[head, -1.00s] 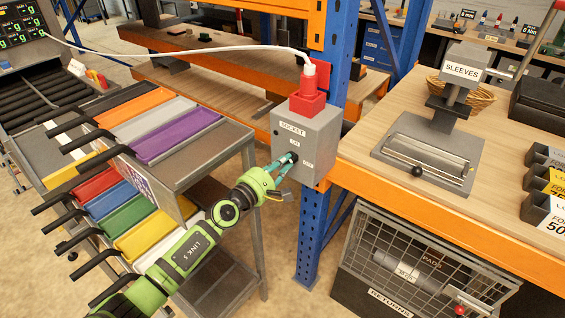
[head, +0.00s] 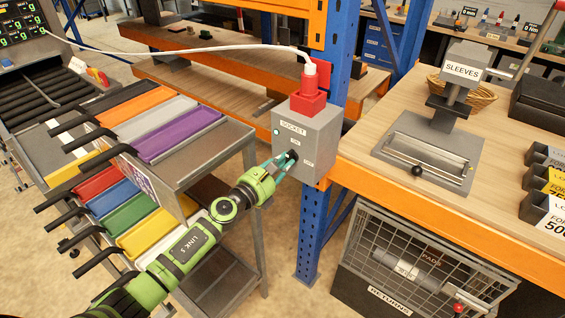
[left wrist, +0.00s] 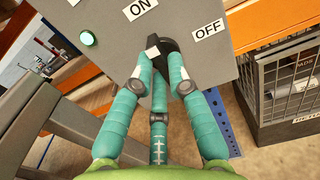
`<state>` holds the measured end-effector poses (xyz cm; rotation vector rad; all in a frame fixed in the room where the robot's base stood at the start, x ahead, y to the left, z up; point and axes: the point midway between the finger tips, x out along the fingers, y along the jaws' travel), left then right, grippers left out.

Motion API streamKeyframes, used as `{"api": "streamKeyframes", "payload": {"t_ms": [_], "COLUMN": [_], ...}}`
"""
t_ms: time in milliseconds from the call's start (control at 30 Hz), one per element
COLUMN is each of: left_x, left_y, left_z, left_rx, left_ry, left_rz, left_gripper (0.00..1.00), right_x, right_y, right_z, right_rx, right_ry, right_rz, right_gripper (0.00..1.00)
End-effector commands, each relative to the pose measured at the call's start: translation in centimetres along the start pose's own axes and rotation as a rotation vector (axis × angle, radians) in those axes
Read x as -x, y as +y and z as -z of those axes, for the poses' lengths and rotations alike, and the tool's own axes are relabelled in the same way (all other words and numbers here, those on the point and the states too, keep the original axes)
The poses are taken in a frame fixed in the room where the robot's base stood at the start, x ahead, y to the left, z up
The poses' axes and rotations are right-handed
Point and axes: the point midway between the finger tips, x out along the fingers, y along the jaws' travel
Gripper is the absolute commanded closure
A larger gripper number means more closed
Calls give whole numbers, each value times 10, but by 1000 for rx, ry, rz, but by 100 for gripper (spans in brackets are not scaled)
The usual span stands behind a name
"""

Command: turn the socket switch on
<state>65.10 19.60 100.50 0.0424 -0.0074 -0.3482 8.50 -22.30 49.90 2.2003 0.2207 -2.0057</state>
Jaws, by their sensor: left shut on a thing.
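The grey socket box (head: 314,150) is fixed to the blue rack post, with a red plug (head: 308,98) and white cable on top. Its black rotary switch (left wrist: 167,46) has a white mark turned up towards the ON label (left wrist: 139,8), away from the OFF label (left wrist: 207,29). A round lamp (left wrist: 87,38) on the box glows green. My left gripper (head: 287,160) is shut on the switch, with its teal fingers around the knob in the left wrist view (left wrist: 158,76). The fingers hide part of the knob. My right gripper is out of view.
A cart with coloured trays (head: 178,137) stands left of the box, close to my left arm. A wooden workbench (head: 395,185) with a sleeves press (head: 440,140) is on the right. A wire returns cage (head: 420,265) sits below it.

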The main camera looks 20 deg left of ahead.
Motion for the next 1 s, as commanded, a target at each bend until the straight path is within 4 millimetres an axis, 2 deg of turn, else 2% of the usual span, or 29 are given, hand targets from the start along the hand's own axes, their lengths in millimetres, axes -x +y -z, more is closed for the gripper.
{"api": "streamKeyframes", "payload": {"t_ms": [667,700,733,1000], "left_x": [0,0,0,0], "left_y": [0,0,0,0], "left_z": [2,2,1,1], "left_rx": [62,61,61,59], "left_ry": [2,2,2,1], "left_rz": [1,1,1,0], "left_gripper": [100,71,59,59], "right_x": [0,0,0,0], "right_y": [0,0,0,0], "right_z": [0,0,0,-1], "right_rx": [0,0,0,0], "right_ry": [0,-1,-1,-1], "right_rz": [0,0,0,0], "right_gripper": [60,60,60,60]}}
